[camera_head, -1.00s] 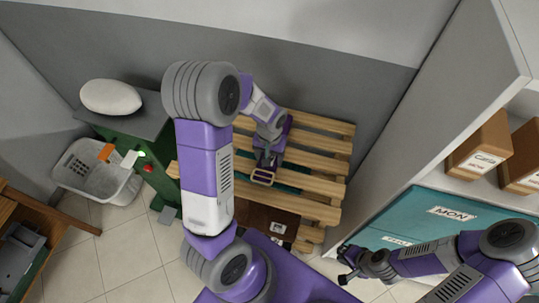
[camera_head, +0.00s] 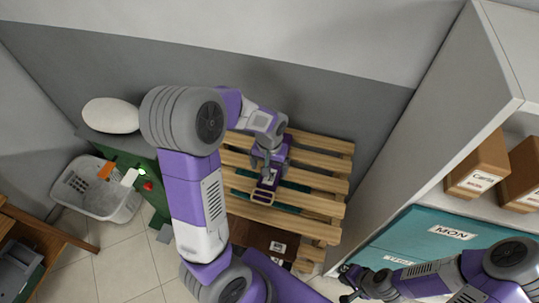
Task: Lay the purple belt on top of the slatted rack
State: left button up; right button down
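The slatted rack (camera_head: 318,205) is a pale wooden pallet-like stack against the grey wall. My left gripper (camera_head: 267,172) points down over the rack at the belt's far end. Its fingertips are small and partly hidden, so I cannot tell whether they grip the belt or whether the belt rests fully on the slats. My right gripper (camera_head: 346,283) is low at the right, away from the rack, with its dark fingers apart and empty.
A green cabinet (camera_head: 153,196) with a red button and a white rounded pad (camera_head: 111,115) stands left of the rack. A grey laundry basket (camera_head: 97,205) is farther left. Shelves with cardboard boxes (camera_head: 477,166) and teal bins (camera_head: 430,235) are at the right.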

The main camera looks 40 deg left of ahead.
pick_arm(q)
notch_tip(320, 180, up, 7)
jog(key=shift+f, duration=0.15)
dwell(0.6)
